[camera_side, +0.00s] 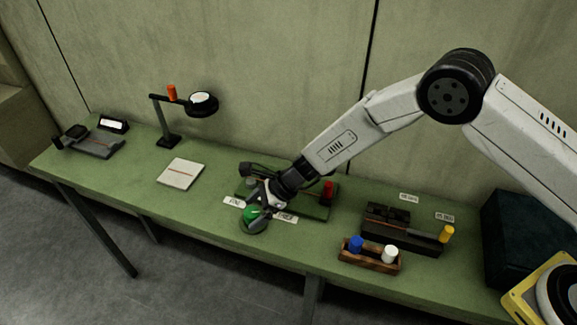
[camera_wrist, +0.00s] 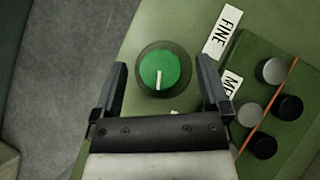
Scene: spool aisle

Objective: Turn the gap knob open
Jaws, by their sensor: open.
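The gap knob is a round green knob (camera_wrist: 160,72) on a dark round base, with a white pointer line. In the wrist view the line runs from the knob's middle toward its lower edge. My gripper (camera_wrist: 162,80) is open, with one finger on each side of the knob and a visible gap on both sides. I cannot tell how far above the knob the fingertips are. In the side view the green knob (camera_side: 254,216) stands at the table's front edge, partly hidden by my gripper (camera_side: 262,205).
A label reading FINE (camera_wrist: 222,32) and a partly hidden label lie beside the knob. A green device (camera_wrist: 290,105) with dark and grey rollers is to the right. A wooden rack (camera_side: 370,256) holds blue and white-topped items. A pale square pad (camera_side: 180,174) lies left.

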